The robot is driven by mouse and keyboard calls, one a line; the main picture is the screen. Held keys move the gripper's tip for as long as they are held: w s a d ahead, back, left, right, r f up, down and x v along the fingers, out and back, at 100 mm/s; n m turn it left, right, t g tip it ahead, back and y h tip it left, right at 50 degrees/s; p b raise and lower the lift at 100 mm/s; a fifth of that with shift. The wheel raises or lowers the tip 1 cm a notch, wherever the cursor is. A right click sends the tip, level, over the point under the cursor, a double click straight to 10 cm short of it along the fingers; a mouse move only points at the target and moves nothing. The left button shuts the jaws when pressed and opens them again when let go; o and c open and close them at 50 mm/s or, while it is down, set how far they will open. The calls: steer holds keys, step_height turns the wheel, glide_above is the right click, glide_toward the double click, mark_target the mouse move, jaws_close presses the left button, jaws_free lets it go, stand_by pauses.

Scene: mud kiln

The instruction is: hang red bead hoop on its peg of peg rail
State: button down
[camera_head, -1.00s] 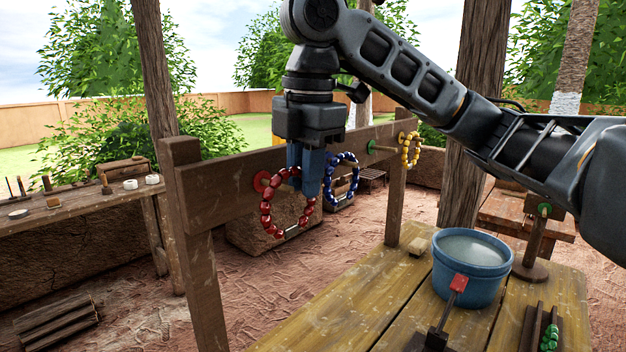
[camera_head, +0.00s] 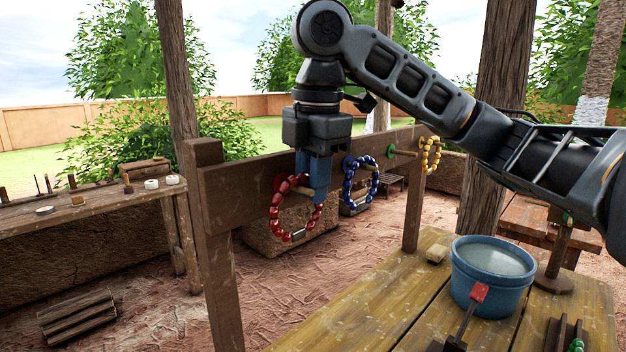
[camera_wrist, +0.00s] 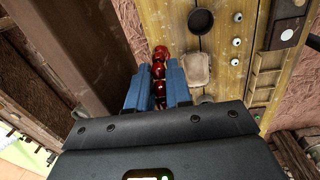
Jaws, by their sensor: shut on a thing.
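My gripper (camera_head: 311,188) points down at the peg rail (camera_head: 240,190), its blue fingers shut on the red bead hoop (camera_head: 275,222). In the wrist view, red beads (camera_wrist: 159,75) show between the fingers (camera_wrist: 158,88). The hoop hangs upright below the fingertips, with a pale piece at its bottom. The red-disc peg (camera_head: 280,184) is at the rail's left part, beside the hoop's top. Its wooden shaft partly shows behind the beads and fingers. The shaft appears to lie within the hoop's outline, but I cannot tell whether the hoop surrounds it.
A blue bead hoop (camera_head: 347,187) and a yellow bead hoop (camera_head: 424,158) hang farther right on the rail. A green-disc peg (camera_head: 391,151) between them is bare. A blue bucket (camera_head: 490,285) and a red-ended tool (camera_head: 479,292) occupy the wooden table (camera_head: 370,310) at front right.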

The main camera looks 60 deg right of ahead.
steer(key=c, duration=1)
jaws_free()
steer(key=shift+o, duration=0.2)
steer(key=r, duration=0.7)
steer(key=shift+s+a+r, duration=0.15)
steer(key=shift+s+r, duration=0.15)
steer(key=shift+r, duration=0.1)
steer(key=shift+s, duration=0.1)
